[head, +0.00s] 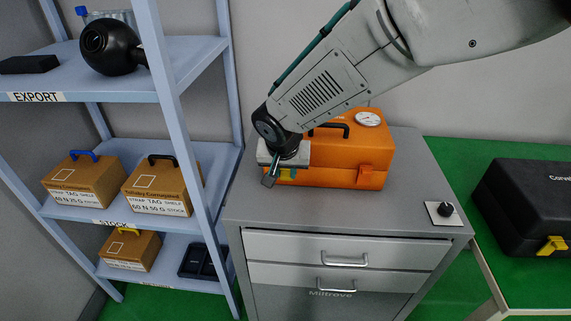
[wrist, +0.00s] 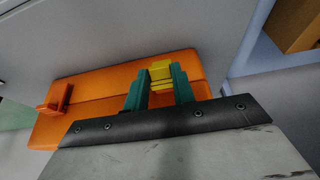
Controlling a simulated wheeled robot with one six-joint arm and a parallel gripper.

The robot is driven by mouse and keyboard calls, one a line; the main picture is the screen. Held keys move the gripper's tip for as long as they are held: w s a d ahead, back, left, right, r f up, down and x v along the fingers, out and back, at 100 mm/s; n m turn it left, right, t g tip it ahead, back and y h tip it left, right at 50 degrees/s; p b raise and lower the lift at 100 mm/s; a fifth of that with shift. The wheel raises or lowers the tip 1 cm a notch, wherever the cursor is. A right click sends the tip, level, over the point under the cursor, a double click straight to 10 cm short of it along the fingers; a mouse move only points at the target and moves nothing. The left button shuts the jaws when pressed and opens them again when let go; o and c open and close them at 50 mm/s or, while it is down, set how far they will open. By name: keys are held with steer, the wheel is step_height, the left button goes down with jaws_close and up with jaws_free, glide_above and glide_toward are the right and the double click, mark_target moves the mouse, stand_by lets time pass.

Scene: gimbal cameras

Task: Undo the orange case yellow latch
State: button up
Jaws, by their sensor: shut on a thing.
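The orange case (head: 343,155) stands on top of the grey drawer cabinet, with a black handle and a round dial on its lid.
The grey cabinet (head: 410,216) has free top around the case, with a small black knob on a white plate (head: 445,212) at right. A blue shelf rack (head: 214,240) with tan boxes stands close at left. A black case (head: 525,205) lies on the green surface at right.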

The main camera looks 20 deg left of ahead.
mark_target(283, 211)
steer(key=shift+s+d+f+t+y, duration=0.1)
steer(key=shift+s+f+t+y, duration=0.1)
steer(key=shift+s+f+t, duration=0.5)
steer(key=shift+s+d+f+t+y, duration=0.1)
steer(key=shift+s+f+t+y, duration=0.15)
steer(key=shift+t, duration=0.75)
steer(key=shift+s+d+f+t+y, duration=0.15)
steer(key=shift+s+f+t, duration=0.15)
steer(key=shift+f+t, duration=0.25)
steer(key=shift+s+a+f+t+y, duration=0.1)
steer(key=shift+s+f+t, duration=0.2)
steer(key=shift+t, duration=0.45)
steer(key=f+t, duration=0.2)
steer(key=shift+s+d+t+y, duration=0.1)
steer(key=shift+s+t+y, duration=0.2)
steer(key=shift+t, duration=0.1)
steer(key=shift+f+t+y, duration=0.3)
steer(key=shift+f+t, duration=0.5)
steer(key=shift+t, duration=0.5)
steer(key=o, duration=1)
